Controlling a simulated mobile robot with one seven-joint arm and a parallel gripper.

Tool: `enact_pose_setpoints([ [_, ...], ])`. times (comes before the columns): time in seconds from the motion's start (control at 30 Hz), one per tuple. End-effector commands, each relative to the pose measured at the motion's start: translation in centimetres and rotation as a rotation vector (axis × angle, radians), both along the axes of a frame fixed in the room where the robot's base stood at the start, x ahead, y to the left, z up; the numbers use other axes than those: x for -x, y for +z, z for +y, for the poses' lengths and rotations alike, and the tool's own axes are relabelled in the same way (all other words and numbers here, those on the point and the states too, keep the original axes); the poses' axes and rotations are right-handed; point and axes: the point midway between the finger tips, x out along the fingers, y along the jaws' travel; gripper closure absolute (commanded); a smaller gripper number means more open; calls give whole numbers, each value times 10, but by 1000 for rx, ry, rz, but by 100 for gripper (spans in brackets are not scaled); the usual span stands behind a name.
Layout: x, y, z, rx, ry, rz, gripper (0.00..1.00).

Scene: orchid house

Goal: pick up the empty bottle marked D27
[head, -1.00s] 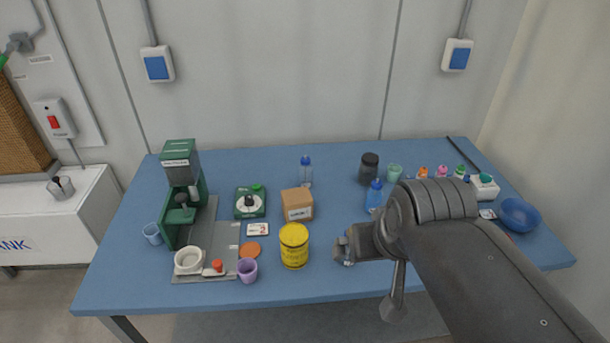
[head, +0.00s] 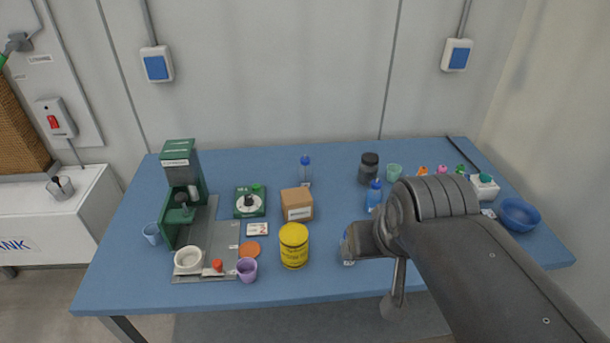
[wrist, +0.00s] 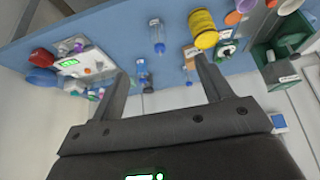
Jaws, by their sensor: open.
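Three bottles with blue caps show, and I cannot read D27 on any of them. A clear one (head: 347,250) stands near the table's front, partly hidden behind my gripper (head: 362,241); it also shows in the wrist view (wrist: 158,36). A blue-bodied one (head: 373,198) stands behind my arm, and in the wrist view it lies between the fingers' lines (wrist: 142,72). A clear one (head: 305,172) stands at the back middle. In the wrist view my gripper (wrist: 161,66) is open, with nothing held between its fingers.
A yellow tin (head: 293,247) and a cardboard box (head: 298,206) stand left of my gripper. A dark jar (head: 369,168) and a green cup (head: 394,172) are behind the blue bottle. A blue bowl (head: 519,214) sits at the right. The front middle of the blue table (head: 320,283) is clear.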

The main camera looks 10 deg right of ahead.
Motion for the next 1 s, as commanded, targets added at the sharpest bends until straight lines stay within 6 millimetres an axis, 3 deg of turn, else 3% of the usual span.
enact_pose_setpoints([
  [0.2, -5, 52, 2, -23, -17, 2, 28],
  [0.37, -45, 59, 21, -237, -181, 40, 28],
  [0.57, -107, 71, 43, -537, -431, 108, 28],
  [0.7, -158, 78, 54, -760, -627, 173, 28],
  [1.0, -276, 80, 56, -1225, -1068, 357, 28],
])
